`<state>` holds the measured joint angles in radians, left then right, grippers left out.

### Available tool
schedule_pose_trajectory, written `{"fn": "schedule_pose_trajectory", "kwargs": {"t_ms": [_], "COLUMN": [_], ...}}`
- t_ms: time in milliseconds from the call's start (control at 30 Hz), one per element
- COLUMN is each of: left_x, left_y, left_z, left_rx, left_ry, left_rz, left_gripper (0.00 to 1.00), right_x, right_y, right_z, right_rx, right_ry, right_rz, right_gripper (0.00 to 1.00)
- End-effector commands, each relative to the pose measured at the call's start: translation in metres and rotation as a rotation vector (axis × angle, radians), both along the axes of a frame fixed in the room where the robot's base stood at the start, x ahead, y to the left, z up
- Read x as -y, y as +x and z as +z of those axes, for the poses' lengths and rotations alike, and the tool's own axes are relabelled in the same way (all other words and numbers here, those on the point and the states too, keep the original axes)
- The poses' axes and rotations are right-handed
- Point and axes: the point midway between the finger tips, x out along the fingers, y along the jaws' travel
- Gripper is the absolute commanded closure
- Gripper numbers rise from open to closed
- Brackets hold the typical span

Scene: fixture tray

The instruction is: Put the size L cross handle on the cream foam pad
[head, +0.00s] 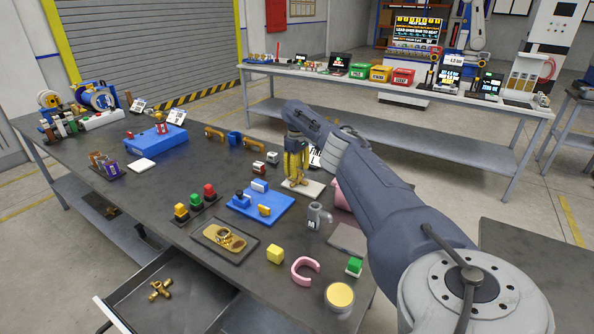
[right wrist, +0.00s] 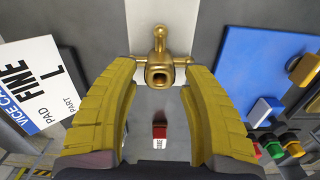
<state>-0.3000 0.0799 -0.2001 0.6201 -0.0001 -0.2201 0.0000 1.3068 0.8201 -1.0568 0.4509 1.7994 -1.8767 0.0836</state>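My right gripper (head: 297,172) has its yellow fingers pointing down over the cream foam pad (head: 317,187). In the right wrist view it (right wrist: 160,75) is shut on a brass cross handle (right wrist: 160,70), with the crossbar spanning between the fingertips. The handle looks large against the pad (right wrist: 145,20) behind it, so it appears to be held above the pad. No size mark is legible on it. Another brass cross handle (head: 160,290) lies in the open drawer. My left gripper is not in view.

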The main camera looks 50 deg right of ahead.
Motion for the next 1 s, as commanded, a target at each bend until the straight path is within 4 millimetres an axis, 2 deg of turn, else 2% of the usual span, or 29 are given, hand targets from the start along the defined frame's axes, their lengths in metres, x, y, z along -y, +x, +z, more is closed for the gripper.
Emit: {"fn": "schedule_pose_trajectory", "kwargs": {"t_ms": [267, 700, 1000], "left_x": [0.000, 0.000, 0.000], "left_y": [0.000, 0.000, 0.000], "left_z": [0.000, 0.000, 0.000], "left_rx": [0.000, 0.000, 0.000], "left_ry": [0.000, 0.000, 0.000], "left_rz": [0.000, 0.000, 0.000], "left_gripper": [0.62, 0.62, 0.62], "right_x": [0.000, 0.000, -0.001], "right_y": [0.001, 0.001, 0.001], "right_z": [0.008, 0.080, 0.113], "right_rx": [0.001, 0.004, 0.001], "right_ry": [0.001, 0.000, 0.000], "right_rz": [0.001, 0.000, 0.001], "right_gripper": [0.54, 0.54, 0.54]}}
